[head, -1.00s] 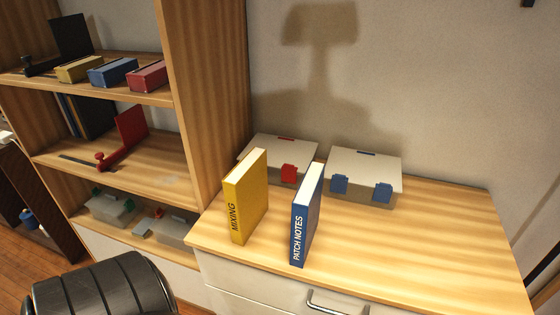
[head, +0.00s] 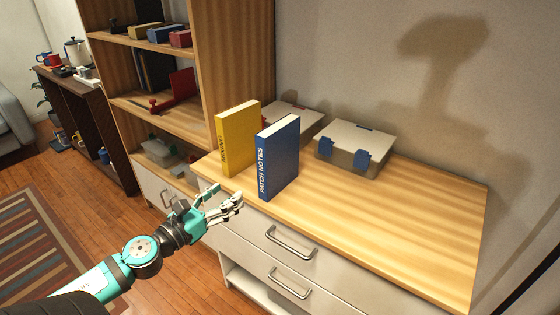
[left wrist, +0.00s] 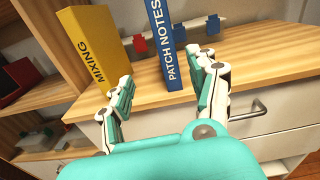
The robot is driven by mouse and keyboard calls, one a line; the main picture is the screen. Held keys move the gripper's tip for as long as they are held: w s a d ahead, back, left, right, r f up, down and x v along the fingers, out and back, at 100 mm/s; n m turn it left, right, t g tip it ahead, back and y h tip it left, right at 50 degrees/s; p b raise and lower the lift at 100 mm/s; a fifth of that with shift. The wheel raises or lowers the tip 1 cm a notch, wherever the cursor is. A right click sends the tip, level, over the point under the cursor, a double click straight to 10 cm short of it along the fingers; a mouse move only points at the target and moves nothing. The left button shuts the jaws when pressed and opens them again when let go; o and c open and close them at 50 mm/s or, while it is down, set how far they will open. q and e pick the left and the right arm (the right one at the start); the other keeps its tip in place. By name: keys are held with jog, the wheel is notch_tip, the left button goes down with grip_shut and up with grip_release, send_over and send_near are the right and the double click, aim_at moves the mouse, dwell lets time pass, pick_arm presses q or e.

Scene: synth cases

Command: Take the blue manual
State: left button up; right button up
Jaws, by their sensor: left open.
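The blue manual (head: 279,158), with PATCH NOTES on its spine, stands upright on the wooden cabinet top near the front edge. It also shows in the left wrist view (left wrist: 168,50), its spine between and beyond my fingers. The yellow manual (head: 237,138), marked MIXING, stands upright to its left and shows in the left wrist view too (left wrist: 92,50). My left gripper (head: 226,203) is open and empty, in front of the cabinet edge, just left of and below the blue manual, apart from it. My right gripper is in no view.
Two pale lidded cases stand behind the manuals, one with blue latches (head: 355,148) and one partly hidden (head: 296,119). The cabinet top (head: 420,215) is clear on the right. Shelves (head: 140,103) stand at the left. Drawer handles (head: 290,244) stick out from the front.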

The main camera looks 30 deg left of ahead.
pick_arm(q)
send_near(260, 167)
jog(key=w, duration=0.2)
jog(key=shift+m+h, duration=0.3)
jog(key=shift+m, duration=0.1)
jog(key=w+p, duration=0.1)
jog(key=w, duration=0.2)
jog(key=w+p, duration=0.1)
jog(key=w, duration=0.2)
jog(key=shift+w+d+f, duration=0.15)
jog(key=shift+w+d, duration=0.1)
jog(key=shift+w, duration=0.15)
jog(key=shift+w+d, duration=0.1)
jog(key=shift+w, duration=0.3)
jog(key=shift+w+d+p, duration=0.1)
jog(key=shift+w+p, duration=0.25)
jog(key=shift+w, duration=0.15)
jog(key=w, duration=0.2)
jog(key=w+p, duration=0.1)
jog(key=shift+w+d, duration=0.15)
jog(key=shift+d, duration=0.15)
jog(key=shift+w, duration=0.4)
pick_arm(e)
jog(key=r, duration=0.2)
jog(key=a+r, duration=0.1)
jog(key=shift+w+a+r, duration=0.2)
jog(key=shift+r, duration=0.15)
